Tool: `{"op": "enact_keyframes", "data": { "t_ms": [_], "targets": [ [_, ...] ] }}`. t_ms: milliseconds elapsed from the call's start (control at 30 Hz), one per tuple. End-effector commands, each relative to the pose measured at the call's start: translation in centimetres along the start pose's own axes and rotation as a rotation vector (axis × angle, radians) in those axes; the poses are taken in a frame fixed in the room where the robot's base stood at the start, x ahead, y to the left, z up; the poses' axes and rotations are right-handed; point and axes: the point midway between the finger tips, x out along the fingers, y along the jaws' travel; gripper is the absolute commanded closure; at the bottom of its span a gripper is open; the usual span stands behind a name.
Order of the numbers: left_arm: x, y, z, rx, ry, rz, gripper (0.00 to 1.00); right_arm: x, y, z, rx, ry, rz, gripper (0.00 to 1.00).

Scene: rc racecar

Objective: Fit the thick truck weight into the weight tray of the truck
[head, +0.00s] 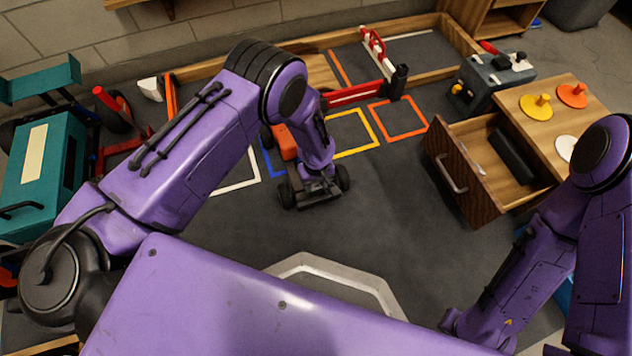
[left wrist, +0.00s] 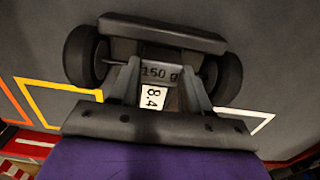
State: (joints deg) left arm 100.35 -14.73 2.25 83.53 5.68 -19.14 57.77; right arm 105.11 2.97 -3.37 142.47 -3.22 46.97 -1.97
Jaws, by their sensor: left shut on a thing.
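The truck (head: 284,143) stands on the dark floor, with an orange body part and black wheels, partly hidden by my left arm. In the left wrist view its dark end (left wrist: 165,33) and two black wheels show from above. My left gripper (left wrist: 160,88) is over this end of the truck, its two grey fingers shut on a dark thick weight (left wrist: 160,73) marked "150 g". A white label reading "8.4" shows between the fingers. The weight tray is mostly hidden by the weight and gripper, so I cannot tell whether the weight is seated. My right gripper is out of view.
An open wooden drawer (head: 470,180) holds a dark block (head: 512,155). Yellow (head: 536,106) and orange (head: 572,95) knobbed discs lie on its cabinet top. A teal toy vehicle (head: 40,150) stands at left. A red-and-white barrier (head: 355,94) stands behind the truck. Floor in front is clear.

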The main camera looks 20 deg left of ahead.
Motion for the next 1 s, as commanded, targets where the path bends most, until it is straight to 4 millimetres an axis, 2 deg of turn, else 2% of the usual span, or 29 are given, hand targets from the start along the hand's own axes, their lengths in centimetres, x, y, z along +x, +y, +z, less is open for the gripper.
{"op": "enact_keyframes", "data": {
  "t_ms": [833, 867, 900, 933, 1000],
  "targets": [
    [1.9, 0.0, 0.0, 0.0, 0.0, 0.0, 0.93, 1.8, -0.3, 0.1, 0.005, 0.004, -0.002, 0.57],
    [1.9, 0.0, 0.0, 0.0, 0.0, 0.0, 0.43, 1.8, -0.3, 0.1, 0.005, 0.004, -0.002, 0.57],
    [2.0, 0.0, 0.0, 0.0, 0.0, 0.0, 0.3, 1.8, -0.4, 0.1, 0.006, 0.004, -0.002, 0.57],
    [2.0, 0.0, 0.0, 0.0, 0.0, 0.0, 0.23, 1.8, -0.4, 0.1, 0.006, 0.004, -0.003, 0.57],
    [2.0, 0.0, 0.0, 0.0, 0.0, 0.0, 0.23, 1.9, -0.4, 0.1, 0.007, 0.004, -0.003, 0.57]
  ]
}}
